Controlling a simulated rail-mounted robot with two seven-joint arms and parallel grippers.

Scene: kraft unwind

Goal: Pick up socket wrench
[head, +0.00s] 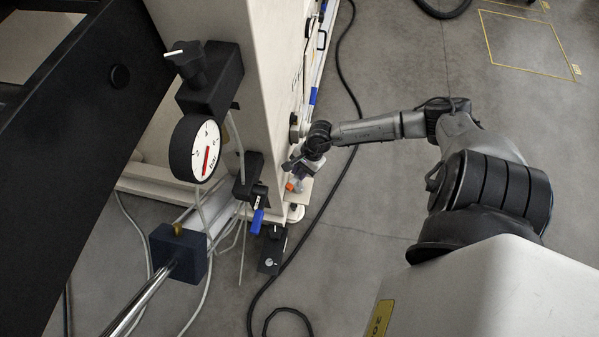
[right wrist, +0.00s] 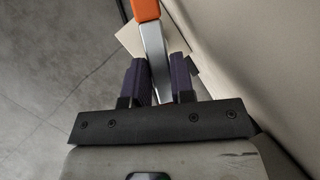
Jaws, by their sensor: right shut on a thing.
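The socket wrench has an orange part and a flat silver shaft. In the right wrist view its silver shaft (right wrist: 154,48) runs down between the two dark purple fingers of my right gripper (right wrist: 159,75), with the orange part beyond the fingertips at the top edge. The gripper is shut on the shaft. In the head view my right gripper (head: 301,170) is small beside the beige machine column, with the wrench's orange part (head: 293,187) just below it. The wrench's far end is cut off in the wrist view. My left gripper is not in view.
A small pale shelf (head: 302,192) sticks out below the gripper, against the beige column (head: 225,60). A gauge (head: 204,150), a blue-handled valve (head: 257,220) and a dark block (head: 180,252) stand to the left. A black cable (head: 335,165) lies on the floor.

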